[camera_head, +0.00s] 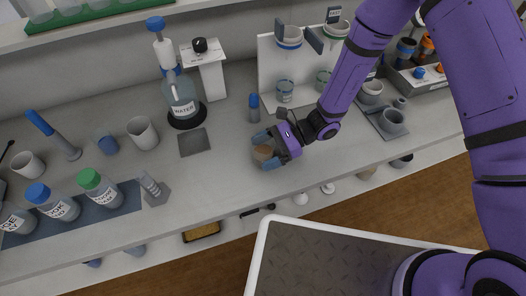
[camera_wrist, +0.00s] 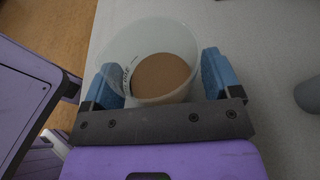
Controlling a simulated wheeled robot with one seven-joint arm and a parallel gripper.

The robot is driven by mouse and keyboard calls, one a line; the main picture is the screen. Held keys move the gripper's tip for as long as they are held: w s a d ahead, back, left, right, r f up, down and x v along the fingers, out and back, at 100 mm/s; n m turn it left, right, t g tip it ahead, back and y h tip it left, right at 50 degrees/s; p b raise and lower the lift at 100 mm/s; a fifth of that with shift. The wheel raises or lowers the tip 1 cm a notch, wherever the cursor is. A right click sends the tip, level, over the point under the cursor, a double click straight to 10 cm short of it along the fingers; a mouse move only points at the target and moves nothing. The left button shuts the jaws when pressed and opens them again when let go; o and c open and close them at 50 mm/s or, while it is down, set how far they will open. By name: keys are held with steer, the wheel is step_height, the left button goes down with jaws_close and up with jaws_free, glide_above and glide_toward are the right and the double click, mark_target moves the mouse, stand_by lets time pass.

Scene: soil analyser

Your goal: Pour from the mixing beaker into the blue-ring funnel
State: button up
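The mixing beaker (camera_head: 265,156) is a clear cup with brown contents near the bench's front edge. In the wrist view, the beaker (camera_wrist: 113,56) sits between the two blue fingers of my gripper (camera_wrist: 160,80), which appear to press on its sides. In the head view, my gripper (camera_head: 272,148) reaches it from the right. The beaker looks about upright; I cannot tell whether its base touches the bench. The blue-ring funnel (camera_head: 289,44) is on the white stand at the back, left of a green-ring funnel (camera_head: 337,30). A blue-banded cup (camera_head: 285,91) is below it.
A blue-capped tube (camera_head: 254,108) stands just behind the beaker. Left of it are a dark square pad (camera_head: 193,142) and a water bottle (camera_head: 180,95).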

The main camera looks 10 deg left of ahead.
mark_target(265, 145)
steer(key=c, duration=0.8)
steer(key=shift+r, duration=1.5)
